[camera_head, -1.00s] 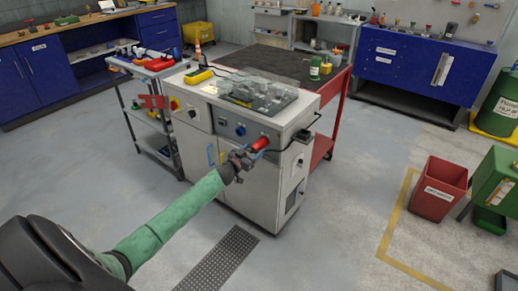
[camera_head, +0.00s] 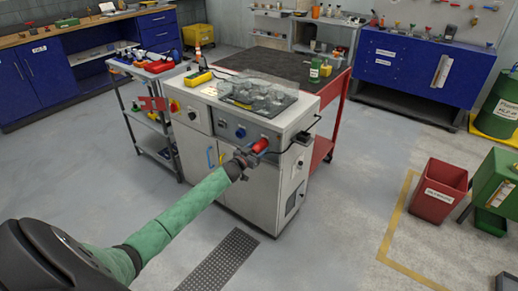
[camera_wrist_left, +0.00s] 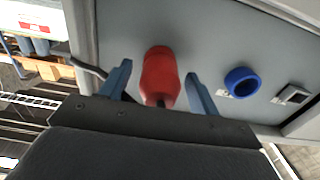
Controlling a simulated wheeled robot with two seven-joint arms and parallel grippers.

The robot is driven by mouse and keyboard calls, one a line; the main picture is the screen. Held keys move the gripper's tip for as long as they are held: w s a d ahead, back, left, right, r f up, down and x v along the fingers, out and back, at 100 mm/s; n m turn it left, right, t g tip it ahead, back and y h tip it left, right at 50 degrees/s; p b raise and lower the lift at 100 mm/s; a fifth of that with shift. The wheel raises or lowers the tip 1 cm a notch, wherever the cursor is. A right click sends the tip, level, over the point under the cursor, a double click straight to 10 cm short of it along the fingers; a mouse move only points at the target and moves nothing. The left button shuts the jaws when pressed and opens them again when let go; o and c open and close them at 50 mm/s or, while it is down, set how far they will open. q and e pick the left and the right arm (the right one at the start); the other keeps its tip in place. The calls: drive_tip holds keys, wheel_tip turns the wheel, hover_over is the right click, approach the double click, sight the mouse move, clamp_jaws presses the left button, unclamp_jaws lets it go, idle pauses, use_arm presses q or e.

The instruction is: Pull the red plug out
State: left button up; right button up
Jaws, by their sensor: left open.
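The red plug (camera_head: 260,146) sits at the front panel of the grey-white machine cabinet (camera_head: 240,186). In the left wrist view the red plug (camera_wrist_left: 160,76) lies between the two blue fingers, with a dark cable end toward the camera. My left gripper (camera_head: 251,152) is open, its fingers (camera_wrist_left: 158,84) on either side of the plug with a gap to each. It is not closed on the plug. A blue ring-shaped socket (camera_wrist_left: 242,82) is on the panel to the right of the plug. My right gripper is not in view.
A red bin (camera_head: 438,190) is at the right. The floor in front is mostly clear.

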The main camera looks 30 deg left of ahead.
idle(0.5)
use_arm(q)
drive_tip(key=shift+p, duration=0.3)
idle(0.4)
drive_tip(key=shift+c, duration=0.4)
drive_tip(key=c, duration=1.1)
drive_tip(key=shift+c, duration=0.6)
drive_tip(key=shift+s, duration=0.15)
